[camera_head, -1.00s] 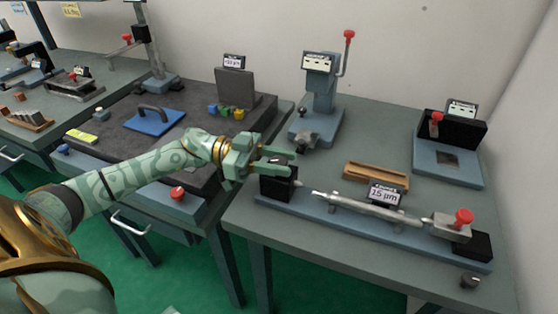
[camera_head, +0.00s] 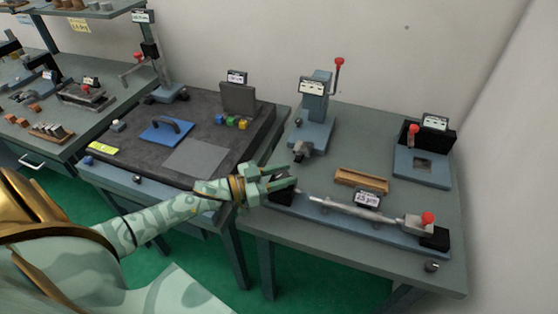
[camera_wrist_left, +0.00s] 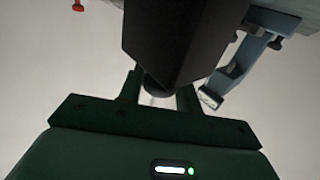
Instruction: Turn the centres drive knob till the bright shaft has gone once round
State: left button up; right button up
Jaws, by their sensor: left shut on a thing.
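The bright shaft (camera_head: 345,207) lies along a blue bench rail (camera_head: 395,234), held between a black block (camera_head: 285,197) at the left and a grey block with a red knob (camera_head: 428,218) at the right. My left gripper (camera_head: 290,178) is at the black block's left end, partly covering it. In the left wrist view the black block (camera_wrist_left: 175,40) fills the top middle. A dark round drive knob (camera_wrist_left: 157,86) sticks out of it between my fingers, which are shut on it. The head view does not show this knob. My right gripper is not in view.
A small display (camera_head: 368,198) stands behind the shaft, with a wooden tray (camera_head: 361,180) beyond it. A blue stand with a red-tipped lever (camera_head: 316,105) stands behind my gripper. A blue fixture (camera_head: 422,167) is at the back right.

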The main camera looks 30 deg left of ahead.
pick_arm(q)
jog(key=n+t+y+p, duration=0.1)
jog(key=n+y+p, duration=0.1)
jog(key=n+t+y+p, duration=0.1)
jog(key=y, duration=0.2)
jog(key=shift+r+n+t+p, duration=0.2)
jog(key=shift+n+t+p, duration=0.1)
jog(key=shift+n+p, duration=0.1)
jog(key=shift+f+n+t+y+p, duration=0.1)
jog(key=shift+n+t+y+p, duration=0.2)
jog(key=shift+n+y, duration=0.7)
jog(key=shift+f+n+y+p, duration=0.15)
jog(key=shift+n+y, duration=0.25)
jog(key=shift+y, duration=0.6)
jog(key=shift+r+n+y+p, duration=0.15)
jog(key=shift+n+y, duration=0.25)
jog(key=shift+y, duration=0.6)
jog(key=shift+f+y, duration=0.1)
jog(key=shift+y, duration=0.2)
jog(key=o, duration=0.9)
jog(key=s, duration=1.1)
jog(key=s+d, duration=0.1)
jog(key=s, duration=0.4)
jog(key=shift+s, duration=0.15)
